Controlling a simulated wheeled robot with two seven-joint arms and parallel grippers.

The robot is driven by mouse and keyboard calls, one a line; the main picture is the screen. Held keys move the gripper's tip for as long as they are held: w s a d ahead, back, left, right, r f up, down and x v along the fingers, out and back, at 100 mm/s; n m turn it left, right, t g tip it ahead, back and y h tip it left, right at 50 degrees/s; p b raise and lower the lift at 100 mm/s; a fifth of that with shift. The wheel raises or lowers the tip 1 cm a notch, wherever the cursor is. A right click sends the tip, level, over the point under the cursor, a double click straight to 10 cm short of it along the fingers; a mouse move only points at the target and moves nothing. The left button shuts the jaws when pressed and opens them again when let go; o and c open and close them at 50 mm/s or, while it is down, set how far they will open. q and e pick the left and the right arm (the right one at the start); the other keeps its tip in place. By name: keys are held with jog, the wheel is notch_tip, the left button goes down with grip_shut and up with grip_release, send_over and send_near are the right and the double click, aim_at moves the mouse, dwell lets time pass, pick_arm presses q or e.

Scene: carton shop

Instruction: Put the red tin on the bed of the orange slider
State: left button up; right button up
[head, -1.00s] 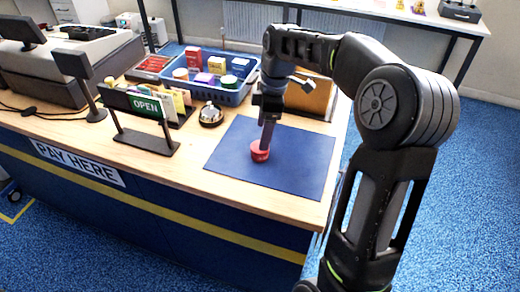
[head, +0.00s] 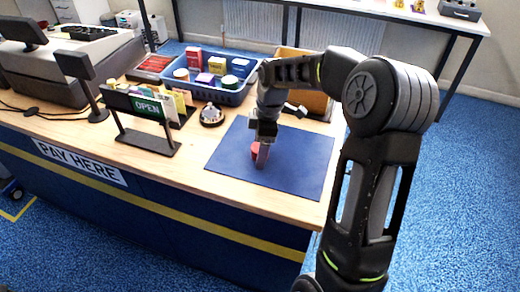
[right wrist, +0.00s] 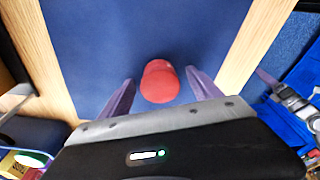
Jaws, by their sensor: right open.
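The red tin (head: 255,149) is a small round tin on the blue mat (head: 300,173) on the counter. In the head view my right gripper (head: 261,160) is down at the tin, and a finger hides part of it. In the right wrist view the tin (right wrist: 160,82) shows between the two spread fingers of my right gripper (right wrist: 161,76), with a gap on either side. The gripper is open. My left gripper is not in view.
The mat around the tin is clear.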

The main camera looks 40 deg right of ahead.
jog(key=shift+c, duration=0.5)
jog(key=c, duration=1.4)
jog(key=shift+r, duration=0.15)
notch_tip(320, 180, up, 10)
jog(key=shift+f+b, duration=0.1)
jog(key=shift+b, duration=0.65)
